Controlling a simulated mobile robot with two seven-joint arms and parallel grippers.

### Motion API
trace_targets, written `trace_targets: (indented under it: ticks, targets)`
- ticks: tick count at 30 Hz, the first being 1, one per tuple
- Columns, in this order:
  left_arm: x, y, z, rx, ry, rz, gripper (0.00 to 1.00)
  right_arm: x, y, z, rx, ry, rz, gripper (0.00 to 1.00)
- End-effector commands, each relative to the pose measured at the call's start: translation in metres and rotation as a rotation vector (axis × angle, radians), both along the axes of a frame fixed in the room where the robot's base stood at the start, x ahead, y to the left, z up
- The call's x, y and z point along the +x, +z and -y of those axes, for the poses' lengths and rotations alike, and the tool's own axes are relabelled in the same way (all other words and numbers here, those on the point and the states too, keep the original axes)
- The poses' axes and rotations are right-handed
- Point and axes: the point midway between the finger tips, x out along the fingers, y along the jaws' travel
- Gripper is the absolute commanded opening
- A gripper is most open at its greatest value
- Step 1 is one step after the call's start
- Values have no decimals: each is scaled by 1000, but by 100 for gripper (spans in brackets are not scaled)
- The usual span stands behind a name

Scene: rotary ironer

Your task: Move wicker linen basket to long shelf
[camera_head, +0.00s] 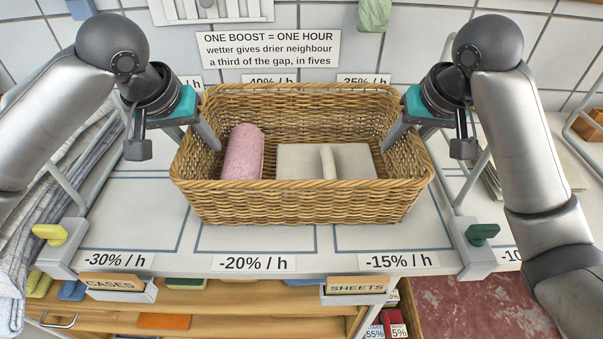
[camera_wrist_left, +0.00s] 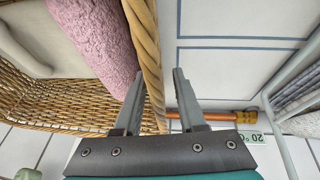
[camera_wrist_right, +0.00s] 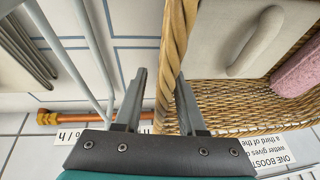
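The wicker linen basket (camera_head: 300,204) stands upright on a pale surface (camera_head: 130,215) marked with blue outlines. It holds a rolled pink towel (camera_head: 243,152) and a folded beige cloth item (camera_head: 350,162) with a raised loop. My left gripper (camera_head: 205,133) is at the basket's left end. In the left wrist view its open fingers (camera_wrist_left: 160,85) straddle the rim, with a gap on the outer side. My right gripper (camera_head: 396,133) is at the right end. In the right wrist view its open fingers (camera_wrist_right: 162,82) straddle the rim, with a gap outside. I cannot identify the long shelf for certain.
White brackets with a yellow knob (camera_head: 50,234) and a green knob (camera_head: 482,234) flank the marked surface. Folded striped linen (camera_head: 45,200) hangs at the left. A wooden unit (camera_head: 230,310) with labelled bins is below. A tiled wall with a sign (camera_head: 268,49) stands behind.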

Motion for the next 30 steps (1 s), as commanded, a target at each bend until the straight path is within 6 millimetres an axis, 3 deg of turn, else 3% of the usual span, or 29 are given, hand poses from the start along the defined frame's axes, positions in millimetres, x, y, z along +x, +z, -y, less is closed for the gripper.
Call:
trace_targets:
  ticks: [9,15,22,30]
  targets:
    - [-25,63,-8,0,0,7,40,0,0,0,-1,0,0,40]
    - [-37,89,-11,0,-1,3,40,0,0,0,-1,0,0,40]
    - [-41,97,-12,1,0,1,40,-2,7,1,-2,2,4,40]
    - [-40,96,-12,0,-1,1,40,-16,44,8,-6,-1,8,40]
